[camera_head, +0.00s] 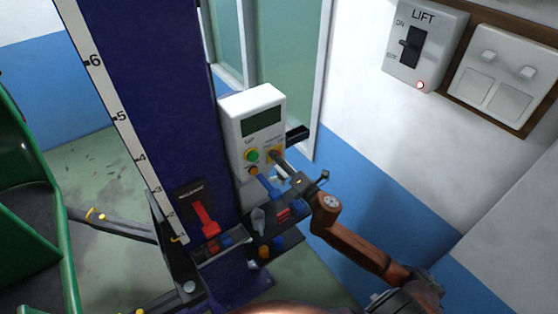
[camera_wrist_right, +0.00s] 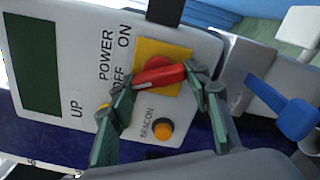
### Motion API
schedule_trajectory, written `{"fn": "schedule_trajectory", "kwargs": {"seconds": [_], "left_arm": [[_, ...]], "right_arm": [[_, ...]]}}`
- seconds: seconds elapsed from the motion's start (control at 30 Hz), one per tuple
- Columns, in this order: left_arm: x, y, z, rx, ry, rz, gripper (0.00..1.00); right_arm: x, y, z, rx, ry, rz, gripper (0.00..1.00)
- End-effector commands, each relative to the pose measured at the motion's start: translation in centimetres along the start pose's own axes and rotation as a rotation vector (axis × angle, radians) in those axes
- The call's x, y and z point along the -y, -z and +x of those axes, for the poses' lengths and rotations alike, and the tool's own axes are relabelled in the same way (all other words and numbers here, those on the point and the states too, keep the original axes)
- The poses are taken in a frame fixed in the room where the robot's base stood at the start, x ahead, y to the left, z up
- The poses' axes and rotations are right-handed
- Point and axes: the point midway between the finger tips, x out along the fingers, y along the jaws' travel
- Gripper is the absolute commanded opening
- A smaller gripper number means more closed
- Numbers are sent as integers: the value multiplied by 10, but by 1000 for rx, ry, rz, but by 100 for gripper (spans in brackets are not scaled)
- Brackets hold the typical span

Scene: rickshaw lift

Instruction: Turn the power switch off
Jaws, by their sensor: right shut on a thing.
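The power switch is a red knob (camera_wrist_right: 160,76) on a yellow plate (camera_wrist_right: 150,48), on the face of a white control box (camera_head: 238,112). In the wrist view, the knob's left end lies by the OFF label, which a finger partly covers. My right gripper (camera_wrist_right: 162,82) has its fingers on both ends of the knob and is shut on it. In the head view, my right gripper (camera_head: 279,160) reaches the yellow plate (camera_head: 269,152) from the lower right and hides most of the knob. My left gripper is not in view.
A green UP button (camera_head: 251,155) and an orange BEACON button (camera_wrist_right: 163,130) sit close by. A LIFT wall switch (camera_head: 411,46) is at the upper right.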

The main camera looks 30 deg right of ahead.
Motion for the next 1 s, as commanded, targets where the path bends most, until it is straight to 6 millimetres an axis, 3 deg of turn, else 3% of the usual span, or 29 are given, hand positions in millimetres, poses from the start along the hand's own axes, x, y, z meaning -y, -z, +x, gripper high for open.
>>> {"fn": "schedule_trajectory", "kwargs": {"seconds": [0.4, 0.93, 0.97, 1.0], "left_arm": [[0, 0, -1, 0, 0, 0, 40], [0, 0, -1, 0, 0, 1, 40], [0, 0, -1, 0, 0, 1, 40], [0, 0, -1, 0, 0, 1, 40]], "right_arm": [[3, 1, 0, -1, 3, -183, 20], [3, 1, 0, -1, 2, -208, 20], [3, 1, 0, -1, 2, -208, 45], [3, 1, 0, -1, 2, -208, 48]]}}
